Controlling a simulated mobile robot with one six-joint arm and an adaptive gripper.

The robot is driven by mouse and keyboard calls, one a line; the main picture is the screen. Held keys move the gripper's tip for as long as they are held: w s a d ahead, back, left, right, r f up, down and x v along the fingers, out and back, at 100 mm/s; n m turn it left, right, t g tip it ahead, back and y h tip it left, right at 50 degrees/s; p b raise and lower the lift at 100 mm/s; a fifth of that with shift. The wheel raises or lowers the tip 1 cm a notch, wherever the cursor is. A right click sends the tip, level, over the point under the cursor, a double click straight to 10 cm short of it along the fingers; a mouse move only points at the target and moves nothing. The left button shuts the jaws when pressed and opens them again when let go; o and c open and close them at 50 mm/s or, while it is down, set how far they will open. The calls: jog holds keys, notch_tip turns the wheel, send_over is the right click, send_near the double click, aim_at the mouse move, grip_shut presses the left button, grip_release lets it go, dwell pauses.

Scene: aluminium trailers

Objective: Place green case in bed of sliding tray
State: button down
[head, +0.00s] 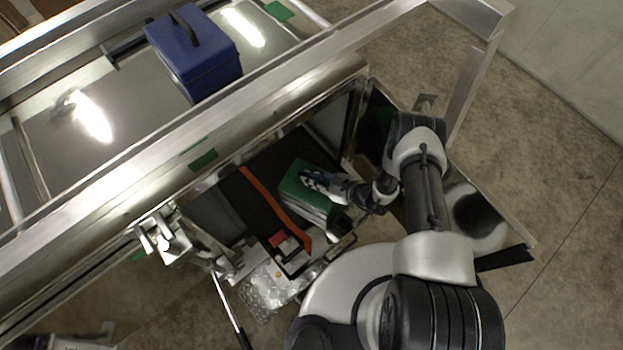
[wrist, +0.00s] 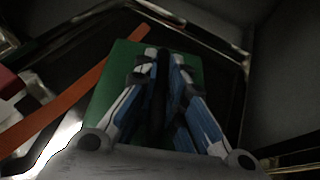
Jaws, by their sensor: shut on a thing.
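The green case (head: 293,188) lies in the black-floored tray (head: 240,190) below the trailer rail, with a pale lower side showing. My gripper (head: 308,178) is over its top, its fingers close together. In the wrist view the green case (wrist: 122,75) shows under and around my gripper (wrist: 163,58), whose blue and white fingers are nearly parallel. The sensed grip is on the case; the handle or part between the fingertips is hidden. I cannot tell whether the case rests on the tray floor.
An orange-red bar (head: 275,208) lies beside the case. A red item (head: 278,238) sits in a bin near the front. A blue case (head: 192,55) with a handle stands on the upper bed. The trailer rail (head: 190,130) runs behind. Some dark tray floor is bare.

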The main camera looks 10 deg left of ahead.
jog(key=shift+r, duration=0.1)
jog(key=c, duration=2.1)
grip_release()
jog(key=shift+c, duration=0.2)
jog(key=o, duration=0.5)
